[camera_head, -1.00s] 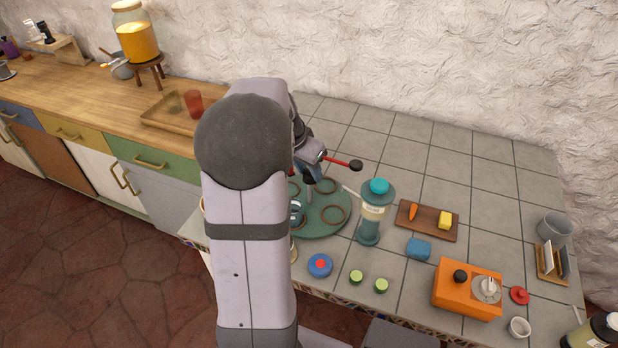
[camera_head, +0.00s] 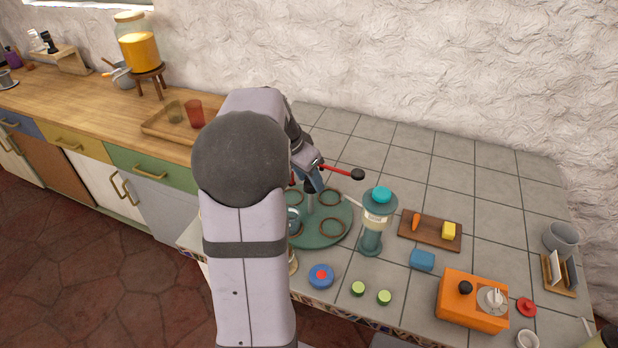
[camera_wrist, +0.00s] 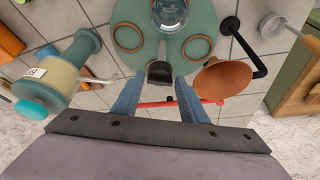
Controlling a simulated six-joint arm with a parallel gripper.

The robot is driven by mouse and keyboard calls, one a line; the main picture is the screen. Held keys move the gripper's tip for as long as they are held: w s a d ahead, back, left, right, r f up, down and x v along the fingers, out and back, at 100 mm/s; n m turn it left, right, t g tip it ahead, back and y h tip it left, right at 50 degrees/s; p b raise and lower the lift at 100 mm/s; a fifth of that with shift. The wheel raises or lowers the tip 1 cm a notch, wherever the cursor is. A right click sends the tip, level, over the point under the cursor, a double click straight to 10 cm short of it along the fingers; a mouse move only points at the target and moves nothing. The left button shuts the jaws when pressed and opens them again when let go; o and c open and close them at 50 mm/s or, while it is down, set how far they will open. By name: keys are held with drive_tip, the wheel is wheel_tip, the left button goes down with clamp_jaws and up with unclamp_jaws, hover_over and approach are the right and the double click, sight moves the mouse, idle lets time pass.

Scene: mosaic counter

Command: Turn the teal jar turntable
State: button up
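The teal turntable (camera_head: 318,240) is a round plate with brown rings, partly hidden behind my arm in the head view. Its green disc (camera_wrist: 205,22) shows at the top of the wrist view. A clear glass jar (camera_wrist: 168,14) stands on it. My gripper (camera_wrist: 160,78) is above the turntable, its two blue fingers apart. A dark knob (camera_wrist: 160,73) shows between the fingertips; I cannot tell if they touch it. A red bar (camera_head: 338,171) with a black end runs across near the fingers; it also shows in the wrist view (camera_wrist: 180,102).
A teal-lidded canister (camera_head: 375,225) stands close right of the turntable. A blue tin (camera_head: 320,277) and green-topped pieces lie in front. A board (camera_head: 430,232) with carrot and butter and an orange box (camera_head: 472,301) are further right. The back tiles are clear.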

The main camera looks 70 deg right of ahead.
drive_tip(key=b+v, duration=0.1)
drive_tip(key=v, duration=0.6)
drive_tip(key=shift+b, duration=0.3)
